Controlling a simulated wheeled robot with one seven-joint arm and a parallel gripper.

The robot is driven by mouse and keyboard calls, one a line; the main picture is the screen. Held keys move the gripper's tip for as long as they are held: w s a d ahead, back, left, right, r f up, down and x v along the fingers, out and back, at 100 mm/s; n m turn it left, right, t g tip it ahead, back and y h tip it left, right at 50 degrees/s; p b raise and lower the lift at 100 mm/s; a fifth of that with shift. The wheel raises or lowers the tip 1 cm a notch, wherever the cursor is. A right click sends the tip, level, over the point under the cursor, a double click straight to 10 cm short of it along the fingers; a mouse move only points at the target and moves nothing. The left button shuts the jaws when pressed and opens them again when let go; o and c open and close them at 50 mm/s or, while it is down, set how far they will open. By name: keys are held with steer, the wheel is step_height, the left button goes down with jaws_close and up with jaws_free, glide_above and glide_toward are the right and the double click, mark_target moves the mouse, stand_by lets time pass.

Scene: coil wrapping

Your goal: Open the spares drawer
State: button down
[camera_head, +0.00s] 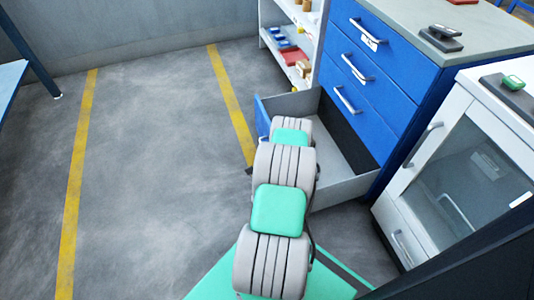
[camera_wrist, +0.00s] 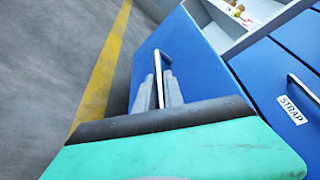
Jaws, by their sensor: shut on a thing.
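The bottom drawer of the blue cabinet is pulled out; its grey side wall (camera_head: 345,190) and the edge of its blue front (camera_head: 262,116) show in the head view. The inside that I can see looks empty. In the wrist view, its blue front (camera_wrist: 200,75) carries a silver bar handle (camera_wrist: 158,76). My gripper (camera_wrist: 160,90) is shut on this handle, with a grey finger on each side. No label shows on this drawer front. In the head view my arm hides the gripper and the handle.
The blue cabinet (camera_head: 405,75) has several shut drawers above; one label reads STRAP (camera_wrist: 293,110). A white glass-door cabinet (camera_head: 455,170) stands at right. White shelves (camera_head: 285,45) with small items stand behind. Grey floor (camera_head: 150,160) is clear at left.

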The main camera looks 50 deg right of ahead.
steer(key=c, duration=1.5)
jaws_free()
steer(key=shift+d, duration=0.1)
steer(key=shift+o, duration=0.2)
steer(key=p+v, duration=0.2)
steer(key=v, duration=0.5)
steer(key=shift+s+a, duration=0.2)
steer(key=shift+a, duration=0.1)
steer(key=shift+r, duration=0.1)
